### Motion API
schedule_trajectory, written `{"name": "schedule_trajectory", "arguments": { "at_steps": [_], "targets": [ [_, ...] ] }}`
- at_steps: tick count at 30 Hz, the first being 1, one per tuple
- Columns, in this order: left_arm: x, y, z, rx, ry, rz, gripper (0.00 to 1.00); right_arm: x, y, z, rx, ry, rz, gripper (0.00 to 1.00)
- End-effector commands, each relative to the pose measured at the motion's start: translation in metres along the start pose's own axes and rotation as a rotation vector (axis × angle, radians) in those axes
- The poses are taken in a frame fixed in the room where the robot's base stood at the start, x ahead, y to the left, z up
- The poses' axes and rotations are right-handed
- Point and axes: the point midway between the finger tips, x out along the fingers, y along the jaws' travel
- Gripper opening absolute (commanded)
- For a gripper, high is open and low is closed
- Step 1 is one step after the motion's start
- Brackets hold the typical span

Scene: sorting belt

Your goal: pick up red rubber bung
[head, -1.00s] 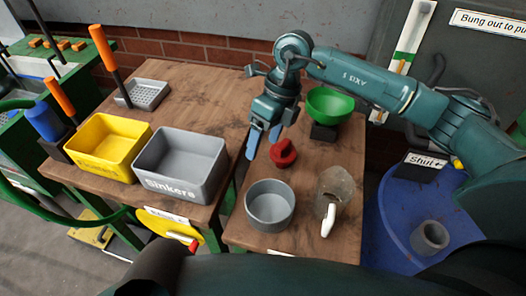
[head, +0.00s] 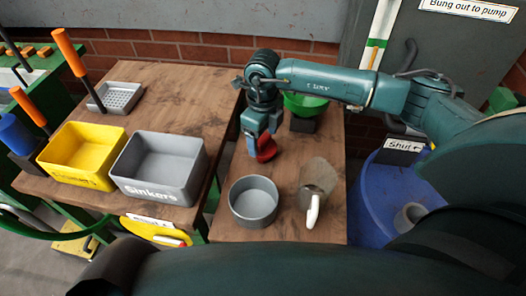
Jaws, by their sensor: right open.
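The red rubber bung (head: 267,150) stands on the right-hand wooden table, behind the grey round bowl. My right gripper (head: 261,143) points down over it with its jaws open. One blue finger shows on the left side of the bung, and the gripper hides part of the bung. I cannot tell whether the fingers touch it. My left gripper is not in view.
A grey bowl (head: 254,201) and a clear jug with a white handle (head: 313,211) stand in front of the bung. A green bowl (head: 305,105) is behind. Yellow (head: 82,156) and grey "Sinkers" (head: 158,168) bins stand left.

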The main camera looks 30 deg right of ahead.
Motion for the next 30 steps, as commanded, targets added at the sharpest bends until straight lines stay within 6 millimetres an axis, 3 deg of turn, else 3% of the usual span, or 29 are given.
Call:
{"name": "schedule_trajectory", "arguments": {
  "at_steps": [6,14,25,30],
  "targets": [
    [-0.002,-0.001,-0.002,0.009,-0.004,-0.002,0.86,0.028,0.001,-0.001,-0.001,0.001,0.002,0.71],
    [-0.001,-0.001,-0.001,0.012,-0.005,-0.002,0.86,0.032,0.001,-0.001,-0.001,0.0,0.001,0.71],
    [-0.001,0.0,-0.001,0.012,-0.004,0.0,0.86,0.031,0.001,-0.001,-0.001,0.0,0.001,0.42],
    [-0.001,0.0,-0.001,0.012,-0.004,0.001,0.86,0.031,0.001,0.0,0.0,-0.001,0.001,0.4]
  ]
}}
